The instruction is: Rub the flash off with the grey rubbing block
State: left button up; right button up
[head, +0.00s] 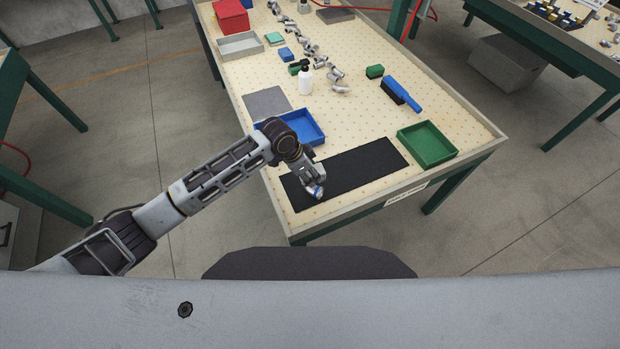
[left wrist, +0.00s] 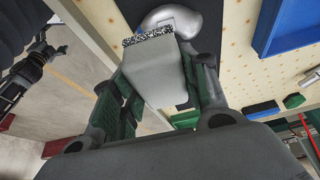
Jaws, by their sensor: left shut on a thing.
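My left gripper (head: 312,178) is low over the left end of the black mat (head: 350,172). In the left wrist view its fingers (left wrist: 157,78) are shut on the grey rubbing block (left wrist: 153,78), which has a speckled, rough-looking strip at its far end. A shiny, curved metal casting (left wrist: 185,20) is right at that strip, over the dark mat; whether they touch I cannot tell. In the head view the casting (head: 317,193) shows just below the fingertips, and the block is mostly hidden there. Any flash on the casting is too small to make out. My right gripper is out of view.
A blue tray (head: 322,138) stands just behind the mat and a green tray (head: 452,153) to its right. A blue-handled brush (head: 405,95), a green block (head: 375,71), a white bottle (head: 305,82) and several castings (head: 334,73) are farther back. The mat's right part is clear.

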pick_arm(q)
jog(key=shift+r, duration=0.85)
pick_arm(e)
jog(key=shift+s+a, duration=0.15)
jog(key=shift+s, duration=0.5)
